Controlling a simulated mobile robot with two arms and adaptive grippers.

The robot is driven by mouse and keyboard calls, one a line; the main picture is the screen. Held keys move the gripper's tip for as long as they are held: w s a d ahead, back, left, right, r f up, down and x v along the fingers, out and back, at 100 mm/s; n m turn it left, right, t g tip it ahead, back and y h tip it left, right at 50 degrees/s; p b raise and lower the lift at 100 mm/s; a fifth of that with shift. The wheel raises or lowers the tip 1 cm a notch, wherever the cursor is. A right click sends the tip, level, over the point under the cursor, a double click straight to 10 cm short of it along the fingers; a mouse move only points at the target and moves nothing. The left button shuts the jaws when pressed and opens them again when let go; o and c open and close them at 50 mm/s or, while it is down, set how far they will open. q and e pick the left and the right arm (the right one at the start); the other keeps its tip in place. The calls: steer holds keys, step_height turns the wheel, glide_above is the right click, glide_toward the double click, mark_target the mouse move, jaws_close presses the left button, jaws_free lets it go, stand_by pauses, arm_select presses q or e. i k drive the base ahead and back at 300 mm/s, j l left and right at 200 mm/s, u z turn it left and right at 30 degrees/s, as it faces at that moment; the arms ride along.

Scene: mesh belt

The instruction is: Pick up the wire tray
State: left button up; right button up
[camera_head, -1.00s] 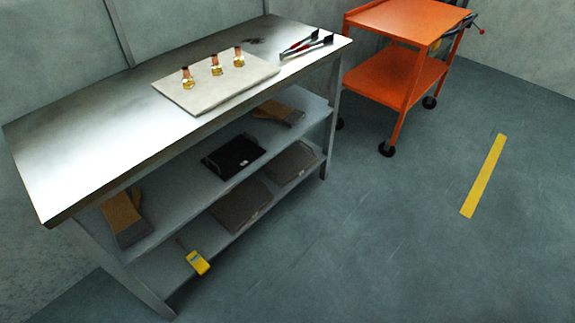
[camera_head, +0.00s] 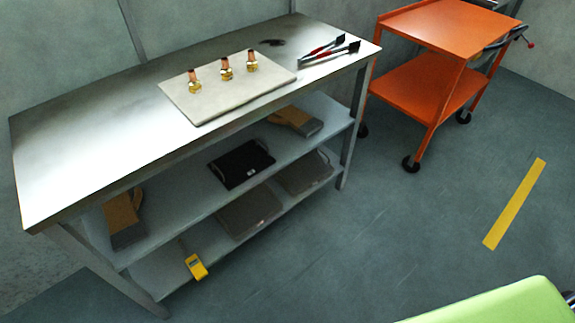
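No tray is clearly made of wire at this size. Two flat grey-brown trays lie on the bottom shelf of the steel workbench: one nearer the middle (camera_head: 249,211) and one further right (camera_head: 304,173). Thin handles seem to show at their edges, but I cannot tell whether they are mesh. A flat black tray-like thing (camera_head: 241,164) with small light handles lies on the middle shelf. Neither of my grippers is in view.
The workbench top (camera_head: 90,150) holds a pale board (camera_head: 215,100) with three brass-and-copper fittings, and red-handled tongs (camera_head: 330,50). A yellow meter (camera_head: 196,267) lies on the bottom shelf. An orange cart (camera_head: 440,30) stands right. A light green rounded shape (camera_head: 500,303) covers the bottom right corner.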

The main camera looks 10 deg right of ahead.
mark_target(314, 182)
steer(key=i+l, duration=0.15)
steer(key=l, duration=0.25)
steer(key=i+l+u, duration=0.15)
steer(key=l, duration=0.25)
steer(key=i+l, duration=0.2)
steer(key=l, duration=0.25)
steer(key=i+l+u, duration=0.15)
steer(key=l, duration=0.25)
steer(key=i+l, duration=0.1)
steer(key=l, duration=0.35)
steer(key=i+l+u, duration=0.15)
steer(key=l, duration=0.3)
